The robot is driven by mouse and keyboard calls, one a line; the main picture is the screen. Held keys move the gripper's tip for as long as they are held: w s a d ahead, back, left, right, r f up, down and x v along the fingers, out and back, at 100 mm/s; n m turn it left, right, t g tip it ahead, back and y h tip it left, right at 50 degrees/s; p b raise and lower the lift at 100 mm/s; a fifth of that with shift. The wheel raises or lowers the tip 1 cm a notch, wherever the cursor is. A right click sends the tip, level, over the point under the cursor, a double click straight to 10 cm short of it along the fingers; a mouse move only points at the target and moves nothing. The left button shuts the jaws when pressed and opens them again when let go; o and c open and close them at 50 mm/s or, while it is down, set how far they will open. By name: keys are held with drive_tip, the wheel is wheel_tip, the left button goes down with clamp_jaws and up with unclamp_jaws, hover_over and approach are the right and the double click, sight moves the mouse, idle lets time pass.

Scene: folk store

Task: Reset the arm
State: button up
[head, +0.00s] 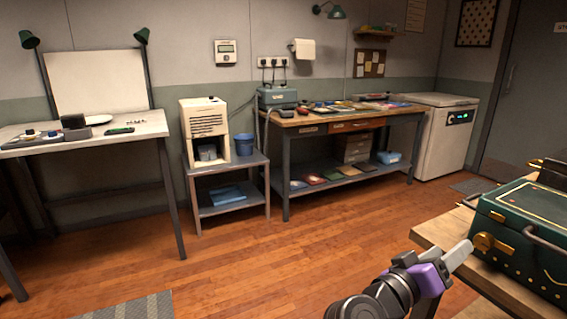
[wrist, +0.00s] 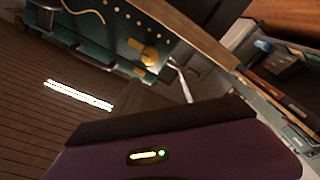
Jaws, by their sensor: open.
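My gripper (head: 458,256), with a purple body and pale fingers, is at the lower right of the head view. It is open and I see nothing held in it. It is just left of a dark green chest (head: 525,240) with gold trim and a brass latch. I cannot tell from this angle whether the fingers touch the chest. In the wrist view the purple body of my gripper fills the bottom, and the chest (wrist: 115,28) shows tilted at the top.
The chest stands on a wooden table (head: 437,233) at right. A workbench (head: 345,120) with tools, a small stand (head: 226,165) with a cream machine (head: 205,122), a white-topped table (head: 140,128) and a white cabinet (head: 440,140) line the back. The wooden floor (head: 240,270) in the middle is clear.

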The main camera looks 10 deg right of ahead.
drive_tip(key=w+a+f+n+t+y, duration=0.2)
drive_tip(key=w+a+n+t+y, duration=0.25)
drive_tip(key=a+t+y, duration=0.2)
drive_tip(key=s+a+f+n+t+y, duration=0.4)
drive_tip(key=s+a+f+y, duration=0.4)
drive_tip(key=s+f, duration=0.15)
drive_tip(key=s+a+f+m+g+y, duration=0.1)
drive_tip(key=s+f+m+g, duration=0.1)
drive_tip(key=s, duration=1.5)
drive_tip(key=s+f+m+g+y, duration=0.1)
drive_tip(key=s+f+m+y, duration=0.15)
drive_tip(key=s, duration=1.45)
wheel_tip(320, 180, up, 20)
drive_tip(key=p, duration=1.9)
drive_tip(key=shift+a+h+p, duration=0.15)
drive_tip(key=shift+h+p, duration=0.2)
drive_tip(key=shift+h, duration=0.05)
